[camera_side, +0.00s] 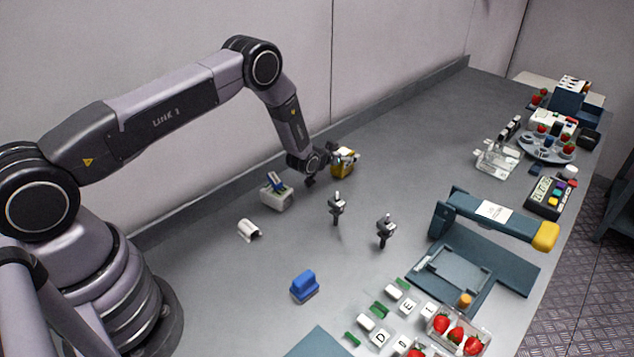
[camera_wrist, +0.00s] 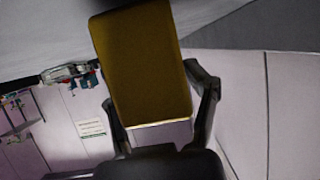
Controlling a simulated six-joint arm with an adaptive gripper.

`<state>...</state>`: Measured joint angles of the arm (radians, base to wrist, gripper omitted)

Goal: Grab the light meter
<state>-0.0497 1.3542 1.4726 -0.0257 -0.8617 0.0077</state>
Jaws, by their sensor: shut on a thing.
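The light meter appears to be the yellow, box-shaped device (camera_side: 344,168) at the end of my arm in the side view, near the back edge of the bench. In the wrist view it is a dark yellow block (camera_wrist: 145,70) that fills the middle of the picture. My gripper (camera_side: 333,158) is shut on it, with one dark finger on each side in the wrist view (camera_wrist: 160,105). The face turned away from the wrist camera is hidden. I cannot tell from the side view whether it touches the bench.
A whitish holder with a blue item (camera_side: 277,192) stands just left of my gripper. Two dark clamps (camera_side: 336,207) (camera_side: 385,230) stand in front. A blue block (camera_side: 304,286) and a large blue press (camera_side: 490,215) are nearer. The back wall is close; the bench (camera_side: 420,130) is clear to the right.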

